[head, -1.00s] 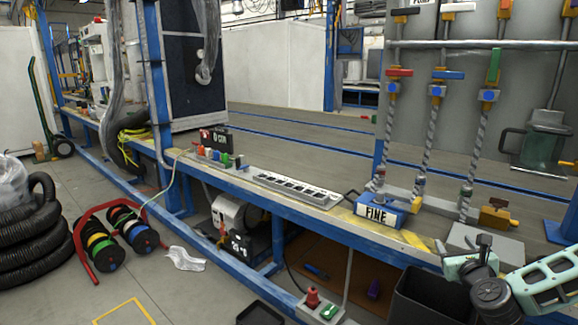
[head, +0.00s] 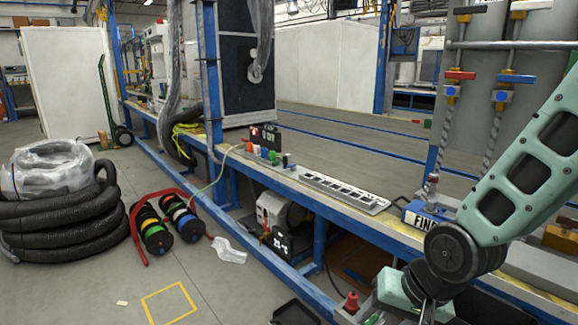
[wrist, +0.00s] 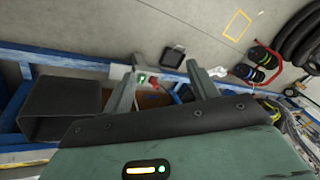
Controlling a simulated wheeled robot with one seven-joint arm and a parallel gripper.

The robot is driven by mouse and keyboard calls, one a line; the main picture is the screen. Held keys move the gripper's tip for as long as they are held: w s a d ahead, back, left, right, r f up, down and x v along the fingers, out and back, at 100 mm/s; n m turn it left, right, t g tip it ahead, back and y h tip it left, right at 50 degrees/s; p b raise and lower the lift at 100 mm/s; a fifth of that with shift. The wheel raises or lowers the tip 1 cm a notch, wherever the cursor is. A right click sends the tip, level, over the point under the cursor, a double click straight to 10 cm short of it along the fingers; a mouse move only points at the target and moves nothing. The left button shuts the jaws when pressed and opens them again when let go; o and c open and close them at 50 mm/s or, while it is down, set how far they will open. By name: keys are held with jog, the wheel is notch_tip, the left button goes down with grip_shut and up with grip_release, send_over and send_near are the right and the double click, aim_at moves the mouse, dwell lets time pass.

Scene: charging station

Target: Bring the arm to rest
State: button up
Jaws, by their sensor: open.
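My gripper (wrist: 164,68) is open in the wrist view, its two grey fingers spread apart with nothing held between them. Below and beyond the fingers is a small box with a green button (wrist: 142,80) and a red knob. In the head view my green and black arm comes in from the right edge and bends down at the lower right. The end of the arm there is partly cut off by the bottom edge, and the fingertips are hard to make out.
A blue-framed workbench with a power strip (head: 343,191) runs beside me. A red knob (head: 351,302) sits low near my arm. An open dark bin (wrist: 60,108) shows in the wrist view. Cable reels (head: 155,235) and coiled black hose (head: 60,225) stand on the floor, left.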

jog(key=s+a+r+n+g+h+p, duration=0.1)
jog(key=s+r+n+g, duration=0.1)
jog(key=s+r+n, duration=0.45)
jog(key=s+a+r+n+g+h, duration=0.15)
jog(key=s+n, duration=0.25)
jog(key=s, duration=0.5)
notch_tip(320, 180, up, 31)
jog(key=p, duration=3)
jog(key=shift+f, duration=0.15)
